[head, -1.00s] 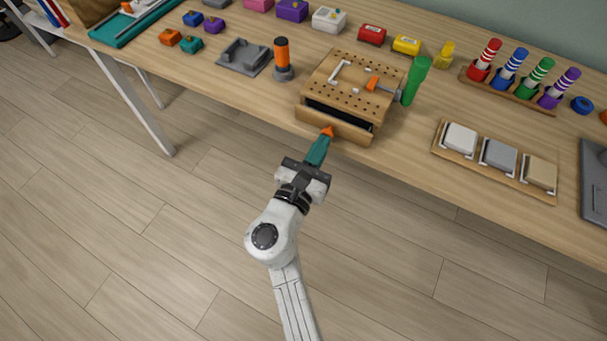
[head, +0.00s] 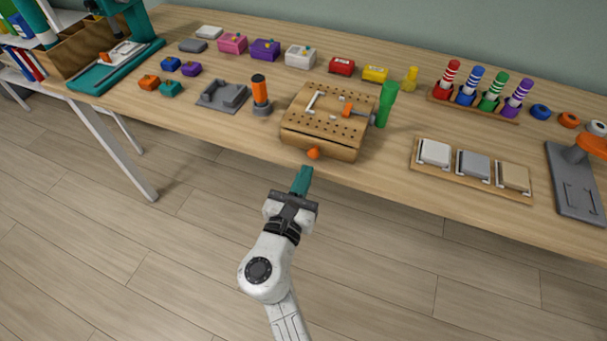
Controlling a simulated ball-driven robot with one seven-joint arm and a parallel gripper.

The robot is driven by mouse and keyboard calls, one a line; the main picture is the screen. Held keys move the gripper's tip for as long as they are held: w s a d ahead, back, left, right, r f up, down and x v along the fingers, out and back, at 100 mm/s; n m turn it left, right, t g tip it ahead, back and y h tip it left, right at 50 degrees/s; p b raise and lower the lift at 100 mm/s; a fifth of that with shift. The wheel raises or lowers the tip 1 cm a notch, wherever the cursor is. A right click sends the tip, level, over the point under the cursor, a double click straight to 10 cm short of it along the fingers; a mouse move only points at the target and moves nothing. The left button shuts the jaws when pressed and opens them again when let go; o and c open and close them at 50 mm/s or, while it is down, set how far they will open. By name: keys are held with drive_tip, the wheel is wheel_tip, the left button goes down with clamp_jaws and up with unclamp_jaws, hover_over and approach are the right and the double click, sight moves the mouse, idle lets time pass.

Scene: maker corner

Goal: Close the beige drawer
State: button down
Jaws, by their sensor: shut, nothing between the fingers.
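The beige drawer (head: 335,153) is part of a wooden pegboard box (head: 327,113) on the table. Its front sits flush against the box, with no dark gap showing. An orange knob (head: 313,154) sticks out from its front. My gripper (head: 304,172) has teal fingers that are shut and empty. It is below the knob in the picture, in front of the table's front edge, with a small gap between its tips and the knob.
A green-handled tool (head: 387,103) stands at the box's right side. A wooden tray (head: 473,180) with pads is to the right. The floor in front is clear.

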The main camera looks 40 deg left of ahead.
drive_tip(key=p+v, duration=0.1)
drive_tip(key=v, duration=1)
drive_tip(key=shift+a, duration=0.1)
drive_tip(key=w+d+m+g+h+p, duration=0.1)
drive_tip(key=w+d+m+h, duration=0.25)
drive_tip(key=d+m, duration=0.4)
drive_tip(key=w+d+m+g+h+p, duration=0.1)
drive_tip(key=w+d+m+h+p, duration=0.2)
drive_tip(key=d, duration=0.7)
drive_tip(key=s+d+f+m+g+h+p, duration=0.15)
drive_tip(key=d+m+g+h, duration=0.4)
drive_tip(key=d+m, duration=0.85)
drive_tip(key=s+d+f+m+g+y+p, duration=0.25)
drive_tip(key=s+d+m+g, duration=0.55)
drive_tip(key=d, duration=0.7)
drive_tip(key=s+r+m+g+y+p, duration=0.1)
drive_tip(key=s+m+y+p, duration=0.1)
drive_tip(key=s+m+y, duration=0.2)
drive_tip(key=s+m, duration=0.3)
drive_tip(key=s, duration=0.4)
drive_tip(key=shift+d+r, duration=0.4)
